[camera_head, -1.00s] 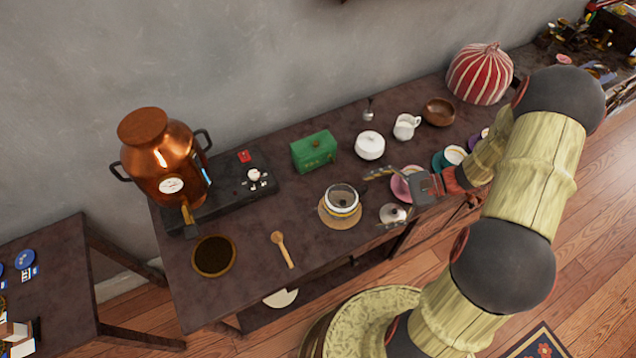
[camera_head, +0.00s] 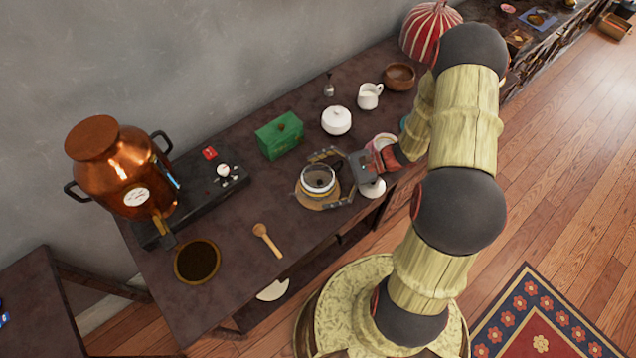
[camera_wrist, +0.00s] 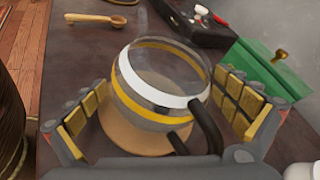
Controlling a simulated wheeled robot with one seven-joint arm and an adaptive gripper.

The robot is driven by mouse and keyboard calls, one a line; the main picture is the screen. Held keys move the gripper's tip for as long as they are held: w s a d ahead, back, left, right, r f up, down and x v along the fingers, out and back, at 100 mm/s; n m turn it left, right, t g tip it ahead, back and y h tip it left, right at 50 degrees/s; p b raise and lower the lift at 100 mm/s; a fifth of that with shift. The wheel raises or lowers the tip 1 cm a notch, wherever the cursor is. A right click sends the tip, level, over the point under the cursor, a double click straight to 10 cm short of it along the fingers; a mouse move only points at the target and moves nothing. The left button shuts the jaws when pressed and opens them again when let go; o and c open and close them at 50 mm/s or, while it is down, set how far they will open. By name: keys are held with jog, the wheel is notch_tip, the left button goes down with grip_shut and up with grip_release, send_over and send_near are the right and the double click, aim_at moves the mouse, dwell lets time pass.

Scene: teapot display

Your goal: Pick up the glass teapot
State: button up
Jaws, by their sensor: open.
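The glass teapot (camera_head: 318,179) is a round clear pot with a white and a yellow band and a dark handle. It stands on a round wooden coaster (camera_head: 316,201) on the brown table. My gripper (camera_head: 328,177) is open, with one finger on each side of the pot. In the wrist view the teapot (camera_wrist: 152,92) sits between the spread fingers of my gripper (camera_wrist: 160,115), its black handle toward the palm. Gaps show between the pads and the glass, and nothing is gripped. The coaster (camera_wrist: 122,128) shows beneath the pot.
A green box (camera_head: 279,136) stands close behind the far finger, with a white sugar bowl (camera_head: 336,121) to its right. A white lid (camera_head: 372,188) lies under my wrist. A wooden spoon (camera_head: 267,240) lies left of the teapot, with bare table around it.

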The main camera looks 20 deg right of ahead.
jog(key=c, duration=0.3)
jog(key=c, duration=1.2)
jog(key=shift+r, duration=0.1)
